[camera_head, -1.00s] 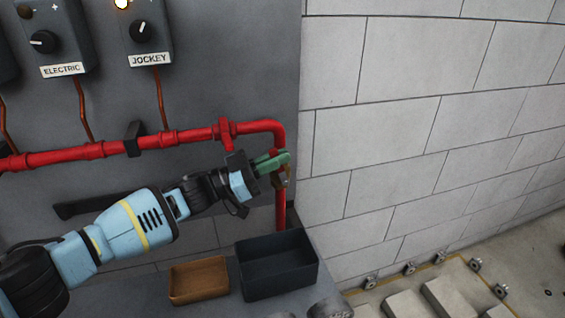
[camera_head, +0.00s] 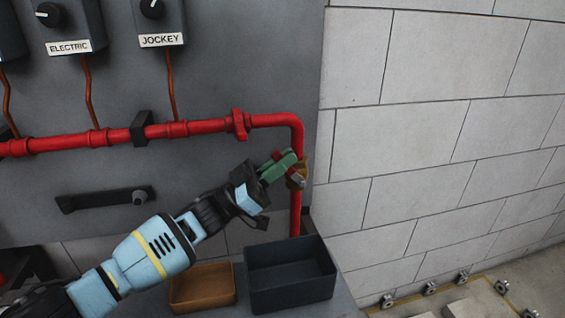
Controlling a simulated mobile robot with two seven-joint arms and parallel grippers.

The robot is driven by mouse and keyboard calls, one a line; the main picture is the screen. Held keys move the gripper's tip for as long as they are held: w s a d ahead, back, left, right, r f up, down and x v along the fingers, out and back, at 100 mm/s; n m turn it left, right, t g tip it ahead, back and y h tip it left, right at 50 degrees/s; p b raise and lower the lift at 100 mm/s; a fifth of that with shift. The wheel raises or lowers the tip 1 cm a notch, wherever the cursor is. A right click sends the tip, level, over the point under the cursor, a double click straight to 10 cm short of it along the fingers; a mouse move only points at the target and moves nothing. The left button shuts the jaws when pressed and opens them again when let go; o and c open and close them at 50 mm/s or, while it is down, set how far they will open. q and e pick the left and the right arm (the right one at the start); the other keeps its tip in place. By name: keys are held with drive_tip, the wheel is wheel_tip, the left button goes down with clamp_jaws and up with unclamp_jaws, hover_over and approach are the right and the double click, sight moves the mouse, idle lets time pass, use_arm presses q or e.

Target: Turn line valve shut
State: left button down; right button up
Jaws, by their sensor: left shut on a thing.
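The line valve (camera_head: 298,173) has a brass body and sits on the vertical drop of the red pipe (camera_head: 216,125), below the corner bend. A small red part (camera_head: 277,155), perhaps the valve's handle, shows between my green fingers. My left gripper (camera_head: 284,164) is at the valve, coming from the lower left. Its fingers are shut on the red part, which they mostly hide. How far the handle is turned is hard to tell. My right gripper is not in view.
A dark open bin (camera_head: 291,276) and a brown tray (camera_head: 202,288) stand on the shelf below the valve. Control boxes marked ELECTRIC (camera_head: 66,24) and JOCKEY (camera_head: 158,20) hang above the pipe. A dark bar handle (camera_head: 104,199) is on the panel. A block wall (camera_head: 440,130) stands right of the pipe.

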use_arm(q)
drive_tip(key=c, duration=1.5)
unclamp_jaws()
drive_tip(key=shift+c, duration=0.2)
drive_tip(key=b+v, duration=0.1)
drive_tip(key=v, duration=0.6)
drive_tip(key=shift+a+f, duration=0.2)
drive_tip(key=shift+a, duration=0.1)
drive_tip(key=shift+s, duration=0.15)
drive_tip(key=shift+c, duration=0.4)
